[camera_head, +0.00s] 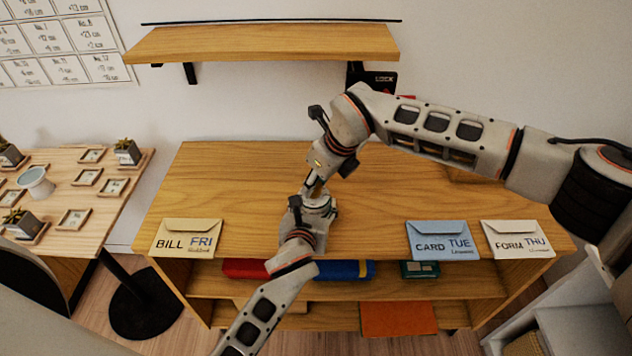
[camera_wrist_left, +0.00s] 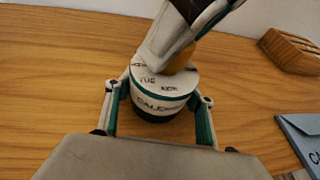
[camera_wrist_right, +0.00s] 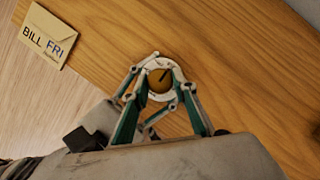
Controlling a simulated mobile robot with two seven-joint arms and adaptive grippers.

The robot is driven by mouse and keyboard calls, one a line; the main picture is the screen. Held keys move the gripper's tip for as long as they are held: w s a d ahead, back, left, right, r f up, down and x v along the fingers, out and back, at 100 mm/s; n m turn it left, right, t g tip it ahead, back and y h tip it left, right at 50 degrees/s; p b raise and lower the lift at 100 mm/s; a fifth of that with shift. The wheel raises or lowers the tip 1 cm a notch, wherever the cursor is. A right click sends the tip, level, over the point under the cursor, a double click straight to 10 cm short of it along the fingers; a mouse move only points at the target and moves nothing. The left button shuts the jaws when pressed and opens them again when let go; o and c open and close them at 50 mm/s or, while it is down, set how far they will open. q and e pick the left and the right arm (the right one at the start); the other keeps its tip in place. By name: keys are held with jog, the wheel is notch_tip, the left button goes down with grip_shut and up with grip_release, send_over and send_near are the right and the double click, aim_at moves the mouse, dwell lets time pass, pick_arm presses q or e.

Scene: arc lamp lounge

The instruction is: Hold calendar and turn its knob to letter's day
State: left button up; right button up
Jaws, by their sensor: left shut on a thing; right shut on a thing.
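The round white-and-green calendar (camera_wrist_left: 160,104) stands on the wooden top in the left wrist view. Small day words ring its upper face; TUE seems to face that camera. My left gripper (camera_head: 312,208) is shut around the calendar's sides. My right gripper (camera_head: 318,178) comes from above and is shut on the yellow-brown knob (camera_wrist_right: 158,82), which carries a dark mark. I cannot tell which day the mark faces. The letters lie flat along the front: BILL FRI (camera_head: 186,238) at left, CARD TUE (camera_head: 442,240) and FORM THU (camera_head: 517,240) at right.
The wooden cabinet top (camera_head: 215,185) is clear left of the arms. A slotted wooden block (camera_wrist_left: 291,52) is at the back right. A wall shelf (camera_head: 265,43) hangs behind. A side table (camera_head: 80,200) with plants and small frames stands at left.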

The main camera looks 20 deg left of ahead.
dwell(0.4)
jog(key=o, duration=1.1)
jog(key=v, duration=1.2)
jog(key=shift+s, duration=0.15)
pick_arm(q)
jog(key=o, duration=1.5)
